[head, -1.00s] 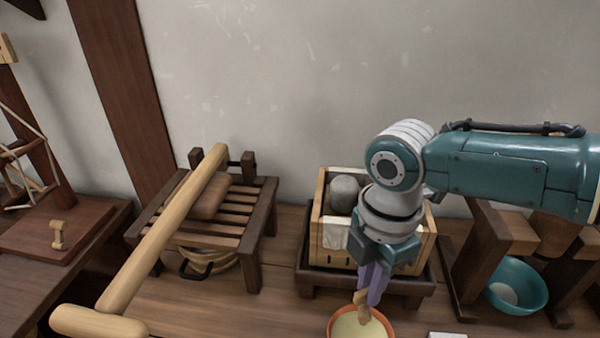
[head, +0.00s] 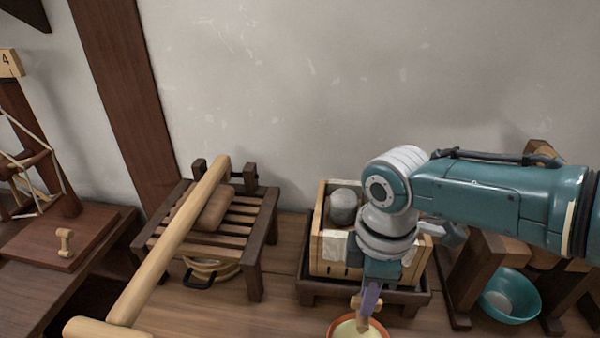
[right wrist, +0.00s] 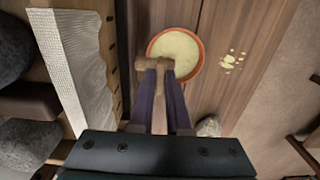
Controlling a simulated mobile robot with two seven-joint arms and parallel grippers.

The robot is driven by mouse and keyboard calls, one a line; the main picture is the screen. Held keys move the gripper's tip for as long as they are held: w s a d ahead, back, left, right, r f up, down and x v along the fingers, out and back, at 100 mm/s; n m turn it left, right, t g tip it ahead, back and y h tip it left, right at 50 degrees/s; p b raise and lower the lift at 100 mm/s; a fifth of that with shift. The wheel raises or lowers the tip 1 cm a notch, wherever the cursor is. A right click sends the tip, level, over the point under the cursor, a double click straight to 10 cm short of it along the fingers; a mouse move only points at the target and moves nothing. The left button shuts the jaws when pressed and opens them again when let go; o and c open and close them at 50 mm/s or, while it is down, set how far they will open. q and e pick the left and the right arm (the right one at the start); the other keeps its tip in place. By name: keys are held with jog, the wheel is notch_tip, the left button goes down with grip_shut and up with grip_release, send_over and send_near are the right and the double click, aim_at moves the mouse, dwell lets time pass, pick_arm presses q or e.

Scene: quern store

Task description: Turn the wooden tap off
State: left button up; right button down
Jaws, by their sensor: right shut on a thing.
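The wooden tap (head: 356,301) sticks out at the front of the wooden box (head: 322,226), above an orange bowl (head: 333,327) of pale cream contents. My right gripper (head: 371,299) is at the tap, with its purple fingers shut on the tap's wooden handle. In the right wrist view the tap (right wrist: 143,64) shows between and beyond the fingertips, over the bowl (right wrist: 200,45). The fingers hide part of the tap, so I cannot tell its exact angle. My left gripper is not in view.
The box stands in a dark tray (head: 408,302) and holds grey stones (head: 344,205). A teal bowl (head: 512,297) sits to the right among dark wooden supports. A slatted stand (head: 262,212) and a long wooden bar (head: 165,250) are at left. Pale crumbs (right wrist: 232,61) lie beside the orange bowl.

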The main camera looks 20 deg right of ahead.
dwell(0.4)
jog(key=c, duration=0.9)
grip_release()
notch_tip(320, 180, up, 10)
jog(key=p, duration=0.4)
